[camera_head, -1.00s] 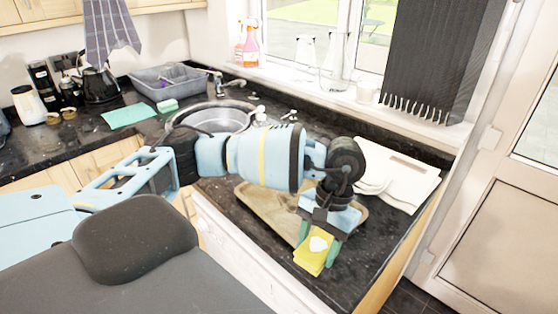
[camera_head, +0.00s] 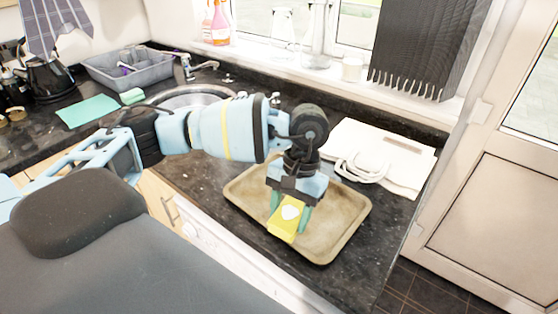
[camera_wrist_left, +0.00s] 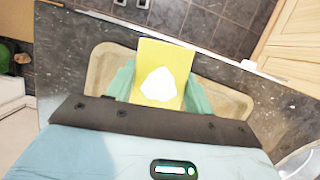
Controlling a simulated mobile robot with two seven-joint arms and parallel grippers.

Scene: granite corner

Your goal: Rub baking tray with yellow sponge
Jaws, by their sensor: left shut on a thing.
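The baking tray (camera_head: 335,237) is brown and shallow and lies flat on the dark counter in the head view. Its rim also shows behind the gripper in the wrist view (camera_wrist_left: 97,70). My left gripper (camera_head: 290,212) is over the tray, fingers pointing down, shut on the yellow sponge (camera_head: 280,227). The sponge has a white patch on one face and shows between the green fingers in the wrist view (camera_wrist_left: 176,57). It is over the tray's near side; I cannot tell whether it touches the tray. My right gripper is not in view.
The counter's front edge runs close by the tray.

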